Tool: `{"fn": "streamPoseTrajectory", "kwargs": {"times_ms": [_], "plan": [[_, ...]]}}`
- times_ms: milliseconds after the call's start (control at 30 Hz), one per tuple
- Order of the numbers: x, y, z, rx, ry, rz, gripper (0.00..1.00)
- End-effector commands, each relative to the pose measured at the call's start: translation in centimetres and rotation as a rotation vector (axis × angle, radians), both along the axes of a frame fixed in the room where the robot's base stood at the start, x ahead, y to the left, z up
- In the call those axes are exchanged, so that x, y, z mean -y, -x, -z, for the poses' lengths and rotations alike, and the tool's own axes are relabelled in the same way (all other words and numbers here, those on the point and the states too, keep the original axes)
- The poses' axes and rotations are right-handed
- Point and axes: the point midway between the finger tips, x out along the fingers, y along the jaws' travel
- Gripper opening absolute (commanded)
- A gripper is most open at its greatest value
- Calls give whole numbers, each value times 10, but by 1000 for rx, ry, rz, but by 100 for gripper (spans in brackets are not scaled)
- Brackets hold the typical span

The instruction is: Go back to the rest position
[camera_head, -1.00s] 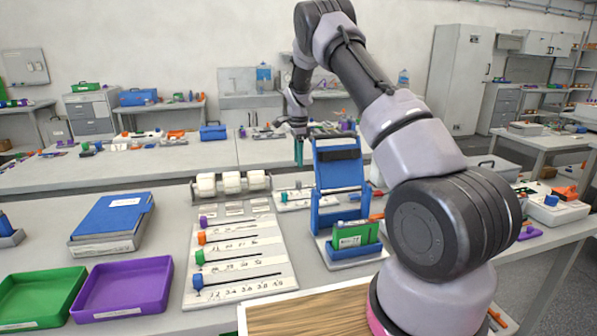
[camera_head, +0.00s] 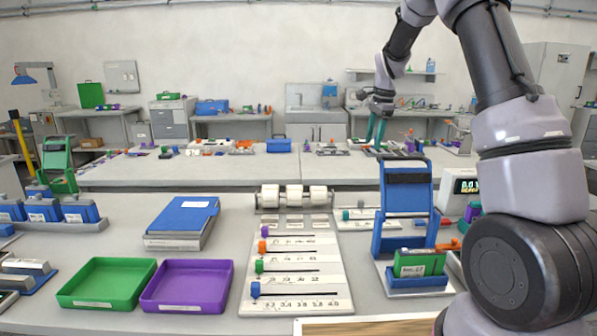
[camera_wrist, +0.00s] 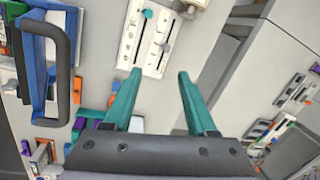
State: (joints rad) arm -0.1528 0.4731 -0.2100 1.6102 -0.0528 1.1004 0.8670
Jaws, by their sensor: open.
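My arm reaches in from the right side of the head view. Below the fingers in the wrist view lies a white slider panel (camera_wrist: 150,35). A blue frame with a dark handle (camera_wrist: 48,45) is to its left. The same blue stand (camera_head: 405,205) stands upright on the bench in the head view, with a green card block (camera_head: 419,264) in front.
A slider board (camera_head: 300,270) with several coloured knobs lies mid-bench, behind it a rack of white rolls (camera_head: 293,197). A purple tray (camera_head: 187,286), a green tray (camera_head: 106,284) and a blue binder (camera_head: 185,216) are at left. Blue battery-like blocks (camera_head: 45,210) stand at far left.

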Motion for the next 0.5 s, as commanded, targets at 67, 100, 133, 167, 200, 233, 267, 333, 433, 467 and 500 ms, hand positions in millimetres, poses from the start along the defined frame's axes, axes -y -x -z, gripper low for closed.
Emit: {"fn": "streamPoseTrajectory", "kwargs": {"times_ms": [67,100,133,167,200,233,267,333,433,467,500], "plan": [[1,25,-33,47,-12,-61,57],[0,38,-47,68,-15,-94,57],[1,47,-57,84,-15,-118,57],[1,57,-66,101,-16,-143,57],[1,70,-78,124,-15,-176,57],[0,81,-86,140,-14,-202,57],[0,91,-94,158,-13,-227,57],[-1,116,-111,196,-6,-286,57],[-2,153,-131,253,11,-371,57],[-3,165,-136,271,16,-396,57],[-4,180,-141,293,26,-430,57]]}}
